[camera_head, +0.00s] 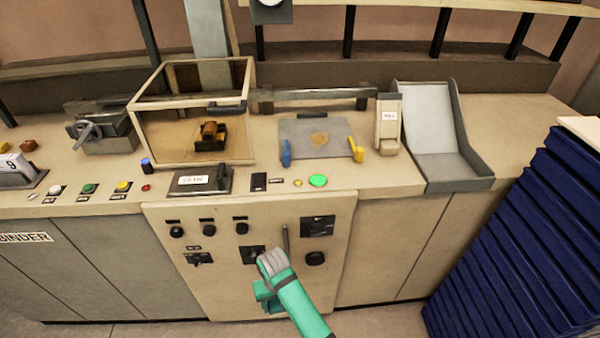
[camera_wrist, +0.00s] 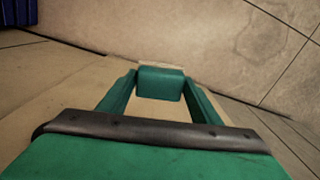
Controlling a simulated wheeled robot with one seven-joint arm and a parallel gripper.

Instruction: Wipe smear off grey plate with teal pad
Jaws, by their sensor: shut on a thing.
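The grey plate (camera_head: 295,131) lies flat on the counter behind the front control panel. A brownish smear (camera_head: 320,138) is on it, right of its middle. In the wrist view my gripper (camera_wrist: 158,100) has its two teal fingers shut on the teal pad (camera_wrist: 160,82), a small rounded block at the fingertips. In the head view my arm hangs in front of the control panel, below and in front of the plate, well apart from it. There the arm largely hides the fingers and pad.
A blue clamp (camera_head: 286,153) and a yellow clamp (camera_head: 356,150) stand at the plate's sides. A glass-walled case (camera_head: 137,135) is left. A beige dispenser (camera_head: 388,125) and grey chute (camera_head: 459,172) are right. A green button (camera_head: 318,180) sits in front. Blue stacked crates (camera_head: 540,220) fill the far right.

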